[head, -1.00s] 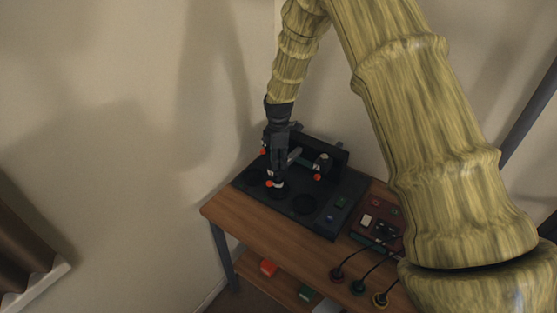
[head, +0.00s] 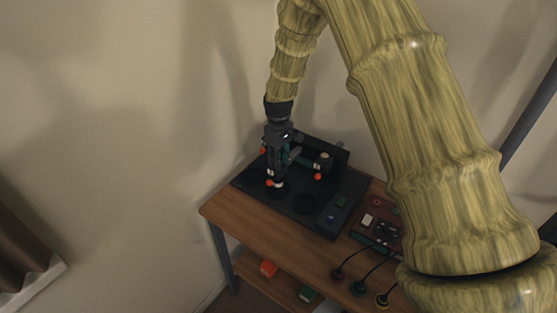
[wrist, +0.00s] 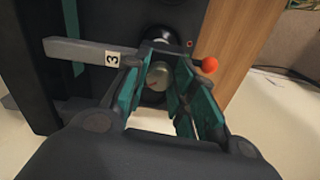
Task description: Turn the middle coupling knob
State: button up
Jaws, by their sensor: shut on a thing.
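My gripper (head: 277,179) points down at the black unit on the table and is shut on a coupling knob. In the wrist view the knob (wrist: 158,76) is a pale grey, rounded piece between the teal finger pads of my gripper (wrist: 165,85). A grey bar with a white "3" label (wrist: 112,58) sticks out left of the knob, and an orange ball (wrist: 208,65) shows to its right. In the head view an orange ball (head: 269,183) shows beside the fingertips. The fingers hide part of the knob, and I cannot tell its marking.
The black unit (head: 340,188) has dark round recesses. A pale-topped post (head: 325,158) and another orange ball (head: 318,177) stand right of my gripper. A dark red box (head: 378,222) and cabled plugs (head: 337,275) lie farther right. The table's left front strip (head: 235,222) is clear.

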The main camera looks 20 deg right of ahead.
jog(key=m, duration=0.3)
jog(key=shift+m, duration=0.4)
jog(key=shift+a+m, duration=0.1)
jog(key=shift+m, duration=1.8)
jog(key=o, duration=1)
jog(key=shift+o, duration=0.2)
jog(key=shift+r, duration=0.15)
notch_tip(320, 180, up, 12)
